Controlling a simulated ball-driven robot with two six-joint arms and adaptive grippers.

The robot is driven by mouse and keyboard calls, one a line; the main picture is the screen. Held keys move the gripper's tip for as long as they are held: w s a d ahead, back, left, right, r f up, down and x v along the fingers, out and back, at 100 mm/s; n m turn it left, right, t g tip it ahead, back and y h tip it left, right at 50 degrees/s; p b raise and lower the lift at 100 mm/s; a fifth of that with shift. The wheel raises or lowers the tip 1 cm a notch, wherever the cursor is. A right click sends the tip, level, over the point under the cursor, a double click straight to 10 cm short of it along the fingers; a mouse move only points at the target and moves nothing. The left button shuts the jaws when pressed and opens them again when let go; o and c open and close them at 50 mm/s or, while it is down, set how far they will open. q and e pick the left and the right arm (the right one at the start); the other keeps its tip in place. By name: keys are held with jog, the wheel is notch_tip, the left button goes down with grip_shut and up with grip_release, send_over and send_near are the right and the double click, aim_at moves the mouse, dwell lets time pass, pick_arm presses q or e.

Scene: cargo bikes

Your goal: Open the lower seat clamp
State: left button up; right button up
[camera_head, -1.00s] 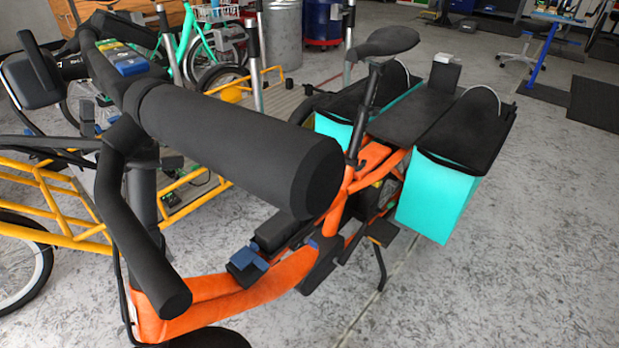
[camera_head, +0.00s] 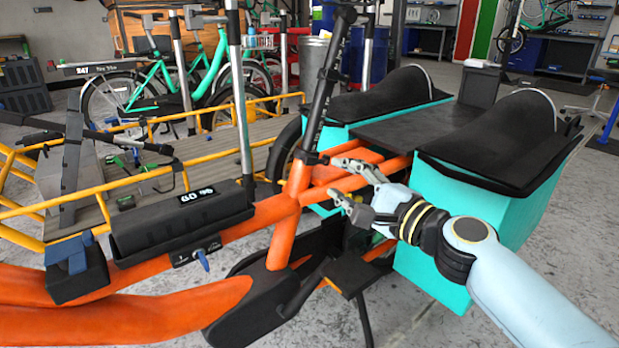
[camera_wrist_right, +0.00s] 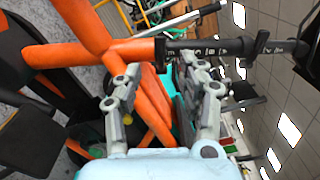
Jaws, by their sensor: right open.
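The orange cargo bike (camera_head: 290,205) has a black seat post (camera_head: 325,90) rising from its frame. The lower seat clamp (camera_head: 309,158) is a dark collar where the post meets the orange tube. It also shows in the right wrist view (camera_wrist_right: 160,48), just beyond the fingertips. My right gripper (camera_head: 340,180) is open and empty, its fingers pointing left toward the clamp from the right. In the right wrist view its fingers (camera_wrist_right: 160,66) are spread beside the post and orange tube, without a visible grip. Whether a fingertip touches the frame is unclear. My left gripper is out of view.
Turquoise panniers (camera_head: 430,270) with black tops flank the rear rack (camera_head: 405,130), close to my right forearm. A black battery (camera_head: 180,222) sits on the frame. Yellow rails (camera_head: 125,180) and green bikes (camera_head: 205,70) stand behind at left. Clear floor shows at right.

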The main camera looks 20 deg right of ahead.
aim_at(310, 162)
jog(key=x, duration=1)
jog(key=shift+s, duration=0.1)
grip_shut()
